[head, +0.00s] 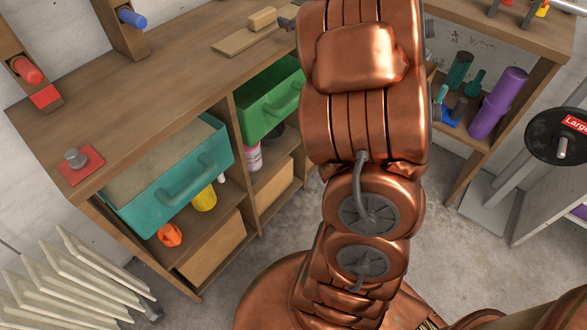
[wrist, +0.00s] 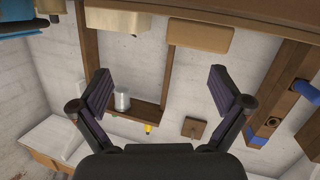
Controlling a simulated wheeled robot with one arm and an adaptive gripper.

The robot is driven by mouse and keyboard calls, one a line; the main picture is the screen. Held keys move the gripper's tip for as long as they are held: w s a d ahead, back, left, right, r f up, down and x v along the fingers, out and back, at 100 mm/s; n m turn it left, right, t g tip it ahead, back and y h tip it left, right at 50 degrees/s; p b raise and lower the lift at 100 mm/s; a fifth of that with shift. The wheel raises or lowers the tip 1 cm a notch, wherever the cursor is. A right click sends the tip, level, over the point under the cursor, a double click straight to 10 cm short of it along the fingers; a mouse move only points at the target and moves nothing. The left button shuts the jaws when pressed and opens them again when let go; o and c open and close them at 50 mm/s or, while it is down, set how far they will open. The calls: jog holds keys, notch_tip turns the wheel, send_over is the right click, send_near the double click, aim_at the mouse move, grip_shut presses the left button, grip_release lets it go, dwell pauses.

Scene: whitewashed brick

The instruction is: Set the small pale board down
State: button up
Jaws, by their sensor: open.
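The small pale board (head: 238,43) lies flat on the wooden workbench, near the back in the head view. A small pale block (head: 262,18) sits at or just behind its far edge; I cannot tell whether the two touch. My gripper (head: 287,22) is just right of both, mostly hidden behind my arm. In the wrist view my gripper (wrist: 165,88) is open, with nothing between its fingers. A tan piece (wrist: 200,34) shows beyond the fingers at the top there; I cannot tell whether it is the board or the block.
The workbench (head: 150,95) has a teal drawer (head: 170,178) and a green drawer (head: 270,102) pulled out below. A red square with a grey knob (head: 80,160) lies at its left end. Wooden posts with red and blue pegs stand behind. A white cup (wrist: 121,100) shows in the wrist view.

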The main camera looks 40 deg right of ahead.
jog(key=shift+w+r+m+g+h, duration=0.15)
jog(key=shift+r+m+g+h, duration=0.2)
jog(key=shift+h, duration=0.45)
jog(key=s+a+f+g, duration=0.4)
jog(key=s+a+g, duration=0.2)
jog(key=s+a, duration=0.5)
jog(key=s+a+f+g+y, duration=0.1)
jog(key=s+a+f+g, duration=0.3)
jog(key=s+a, duration=0.7)
jog(key=s+a+f+g+y, duration=0.1)
jog(key=s+a+f+g, duration=0.4)
jog(key=s, duration=1.3)
jog(key=a+g, duration=0.3)
jog(key=a, duration=0.3)
jog(key=shift+a, duration=0.15)
jog(key=shift+f+m, duration=0.15)
jog(key=shift+m, duration=0.1)
